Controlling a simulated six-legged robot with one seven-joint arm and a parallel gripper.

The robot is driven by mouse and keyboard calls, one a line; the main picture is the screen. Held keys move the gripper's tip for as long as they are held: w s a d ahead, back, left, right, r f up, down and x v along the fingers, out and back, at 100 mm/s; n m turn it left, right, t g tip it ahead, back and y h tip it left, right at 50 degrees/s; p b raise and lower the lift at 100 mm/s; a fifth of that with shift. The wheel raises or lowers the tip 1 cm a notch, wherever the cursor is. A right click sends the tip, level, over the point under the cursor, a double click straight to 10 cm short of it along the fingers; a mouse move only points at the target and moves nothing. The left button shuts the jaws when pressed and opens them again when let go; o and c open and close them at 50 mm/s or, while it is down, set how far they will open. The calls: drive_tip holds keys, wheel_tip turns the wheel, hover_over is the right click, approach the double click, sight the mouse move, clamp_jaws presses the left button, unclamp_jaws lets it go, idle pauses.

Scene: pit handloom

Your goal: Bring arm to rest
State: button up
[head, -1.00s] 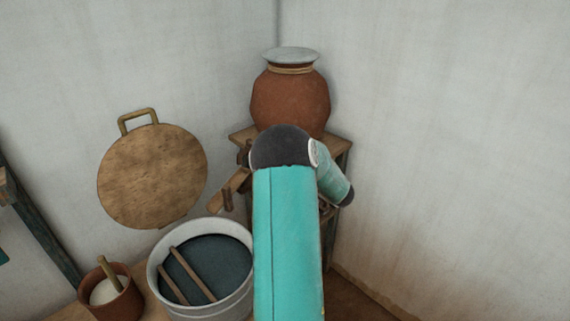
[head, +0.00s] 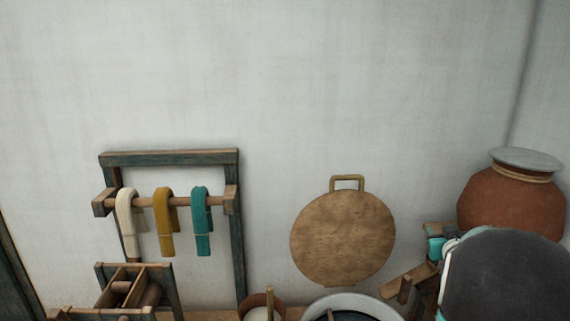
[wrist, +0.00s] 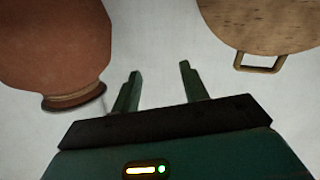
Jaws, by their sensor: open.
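My gripper (wrist: 160,75) shows in the wrist view with its two dark green fingers apart and nothing between them. Behind the fingers is bare pale wall. In the wrist view the clay pot (wrist: 52,45) lies to the left of the fingers and the round wooden lid (wrist: 265,22) to the right, both upside down. In the head view my arm is at the lower right, in front of the clay pot (head: 510,205). My fingers cannot be seen in the head view.
The round wooden lid (head: 342,240) is against the wall. Below it are a pale vat (head: 350,300) and a small clay pot (head: 262,305). A dark frame (head: 170,158) holds white (head: 126,212), yellow (head: 164,220) and teal (head: 201,222) hanks. A wooden box (head: 135,290) stands at lower left.

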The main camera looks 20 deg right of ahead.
drive_tip(key=s+a+r+g+y, duration=0.2)
drive_tip(key=a, duration=1)
drive_tip(key=s+a+r+g+y, duration=0.1)
drive_tip(key=a+g, duration=0.1)
drive_tip(key=a, duration=1)
drive_tip(key=s+a+f+n+g+y, duration=0.1)
drive_tip(key=s+a+f+g+y, duration=0.1)
drive_tip(key=s+a, duration=0.6)
drive_tip(key=s+a+f+n+g+y, duration=0.2)
drive_tip(key=s+a+y, duration=0.1)
drive_tip(key=s+a, duration=0.6)
drive_tip(key=a, duration=0.3)
drive_tip(key=shift+a+g, duration=0.35)
drive_tip(key=shift+g, duration=0.05)
drive_tip(key=shift+w, duration=0.1)
